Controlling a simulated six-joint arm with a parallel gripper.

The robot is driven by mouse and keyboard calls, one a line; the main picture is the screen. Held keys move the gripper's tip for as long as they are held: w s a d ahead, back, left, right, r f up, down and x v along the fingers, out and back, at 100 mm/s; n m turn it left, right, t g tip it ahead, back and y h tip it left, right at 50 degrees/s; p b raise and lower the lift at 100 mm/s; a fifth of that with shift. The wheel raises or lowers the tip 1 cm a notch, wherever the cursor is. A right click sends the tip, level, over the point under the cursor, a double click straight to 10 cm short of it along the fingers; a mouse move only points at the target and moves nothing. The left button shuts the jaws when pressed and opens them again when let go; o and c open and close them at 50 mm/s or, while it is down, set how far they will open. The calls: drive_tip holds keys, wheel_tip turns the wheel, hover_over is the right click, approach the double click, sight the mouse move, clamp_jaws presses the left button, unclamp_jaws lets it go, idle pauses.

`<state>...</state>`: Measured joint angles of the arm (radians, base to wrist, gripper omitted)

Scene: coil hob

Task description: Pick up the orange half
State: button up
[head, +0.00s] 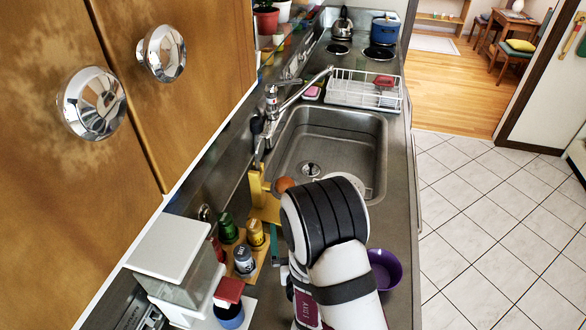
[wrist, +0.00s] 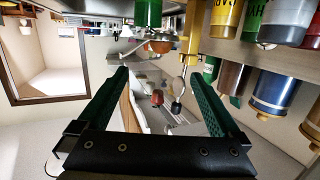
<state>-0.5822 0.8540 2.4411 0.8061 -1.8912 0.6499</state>
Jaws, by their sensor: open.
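A small orange-brown rounded thing, which looks like the orange half (head: 284,184), shows beside a yellow stand (head: 258,190) near the sink's front edge in the head view. My arm hides part of it. In the wrist view, which is turned over, a similar orange thing (wrist: 158,46) shows near the top, beside a yellow post (wrist: 190,42). My gripper (wrist: 155,72) is open, its two green-padded fingers apart with nothing held between them. The orange thing lies beyond the fingertips. In the head view only a teal strip of the gripper (head: 275,244) shows beside my wrist.
Several bottles and jars (head: 243,258) stand left of my gripper on a wooden board. A purple bowl (head: 386,268) sits right of my arm. The sink (head: 335,140) and a white dish rack (head: 365,90) are behind. A white appliance (head: 178,255) stands front left.

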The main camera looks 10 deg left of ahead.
sight(286, 180)
drive_tip(key=x, duration=1.5)
drive_tip(key=shift+w+a+f, duration=0.1)
drive_tip(key=shift+w+a, duration=0.15)
drive_tip(key=shift+w, duration=0.05)
drive_tip(key=c, duration=1.5)
drive_tip(key=shift+r, duration=0.4)
wheel_tip(286, 180, up, 3)
drive_tip(key=shift+f, duration=0.1)
drive_tip(key=d+r, duration=0.2)
drive_tip(key=d, duration=0.2)
drive_tip(key=d+r, duration=0.3)
drive_tip(key=s+d+r, duration=0.1)
drive_tip(key=d+r, duration=0.1)
drive_tip(key=d, duration=0.2)
drive_tip(key=shift+d+r, duration=0.2)
drive_tip(key=shift+d, duration=0.15)
